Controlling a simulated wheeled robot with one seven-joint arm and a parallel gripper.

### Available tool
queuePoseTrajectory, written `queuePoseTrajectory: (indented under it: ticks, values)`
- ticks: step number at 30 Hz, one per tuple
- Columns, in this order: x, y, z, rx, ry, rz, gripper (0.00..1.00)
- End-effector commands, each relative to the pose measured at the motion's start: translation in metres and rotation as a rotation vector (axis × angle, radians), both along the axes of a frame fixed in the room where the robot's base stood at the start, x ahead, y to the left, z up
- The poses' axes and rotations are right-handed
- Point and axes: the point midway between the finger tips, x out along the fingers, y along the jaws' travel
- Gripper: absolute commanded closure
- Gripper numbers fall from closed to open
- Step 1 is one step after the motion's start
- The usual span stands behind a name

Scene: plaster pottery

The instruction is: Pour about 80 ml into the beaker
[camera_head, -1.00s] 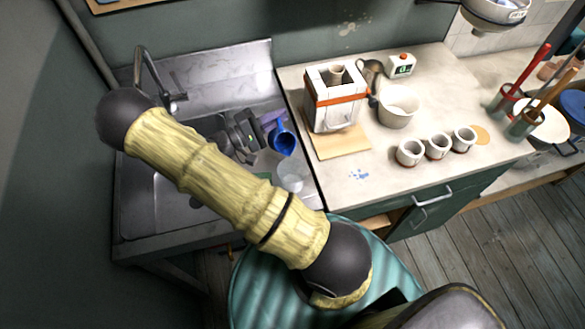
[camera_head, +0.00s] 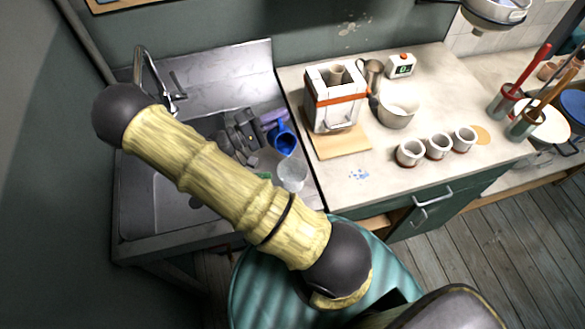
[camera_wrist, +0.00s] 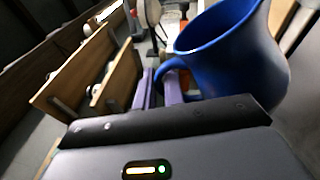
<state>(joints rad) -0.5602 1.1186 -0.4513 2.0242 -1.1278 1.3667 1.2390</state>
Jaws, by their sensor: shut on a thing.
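The blue jug (camera_head: 285,140) is held over the right part of the sink, tilted with its mouth towards the right. It fills the upper right of the wrist view (camera_wrist: 235,55). My gripper (camera_head: 262,127) is shut on the jug's handle; its purple fingers (camera_wrist: 167,88) show beside the handle in the wrist view. The clear beaker (camera_head: 292,175) is just below the jug in the head view, near the sink's right edge. I cannot make out a stream or the liquid level in the beaker.
The metal sink (camera_head: 165,205) with its tap (camera_head: 150,75) lies left. On the counter (camera_head: 400,165) stand a white box with an orange band (camera_head: 335,100), a pale bowl (camera_head: 397,108), a timer (camera_head: 401,66) and three small cups (camera_head: 437,147). The counter's front is clear.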

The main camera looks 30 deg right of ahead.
Motion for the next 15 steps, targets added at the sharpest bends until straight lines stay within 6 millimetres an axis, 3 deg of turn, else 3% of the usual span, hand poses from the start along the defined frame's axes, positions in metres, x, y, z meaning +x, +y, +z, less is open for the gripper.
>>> queuePoseTrajectory:
  ticks: [15]
  values:
    - [-0.0029,0.0005,0.0034,-0.009,-0.039,-0.001,1.00]
